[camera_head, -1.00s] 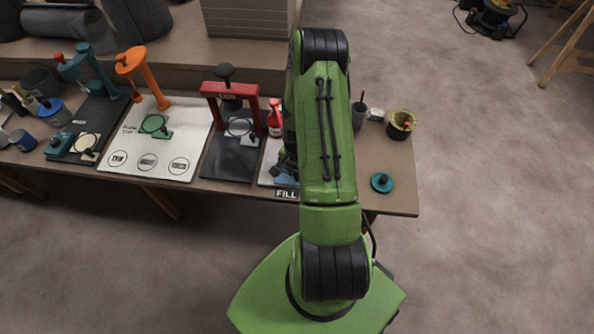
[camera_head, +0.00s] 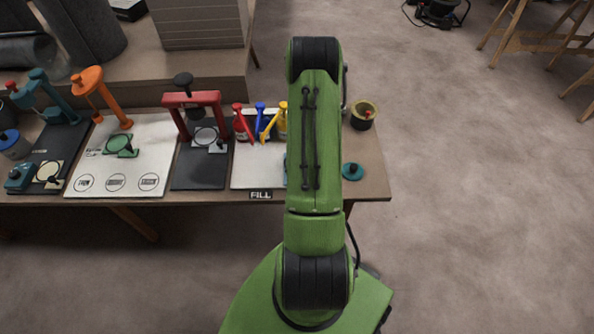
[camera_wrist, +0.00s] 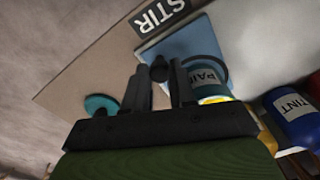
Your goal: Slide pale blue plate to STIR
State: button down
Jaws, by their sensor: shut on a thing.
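The pale blue plate (camera_wrist: 151,53) lies on the bench beside the black STIR label (camera_wrist: 158,14) in the wrist view. A teal can lettered PAIN (camera_wrist: 207,78) appears to stand on it. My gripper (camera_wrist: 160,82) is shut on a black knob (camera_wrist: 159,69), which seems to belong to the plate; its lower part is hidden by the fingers. In the head view my green arm hides my gripper and most of the plate. A sliver of pale blue (camera_head: 287,178) shows at the arm's left edge, right of the FILL label (camera_head: 261,195).
Red (camera_head: 240,126), blue (camera_head: 259,118) and yellow (camera_head: 281,122) dispensers stand at the back of the white board (camera_head: 258,176). A teal knobbed disc (camera_head: 352,171) and an olive pot (camera_head: 363,115) are on the bench's right. A red-framed press (camera_head: 193,98) stands to the left.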

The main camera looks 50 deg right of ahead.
jog(key=shift+s+d, duration=0.15)
jog(key=shift+s, duration=0.1)
jog(key=c, duration=1.2)
grip_release()
notch_tip(320, 180, up, 16)
jog(key=p, duration=0.4)
jog(key=shift+f, duration=0.1)
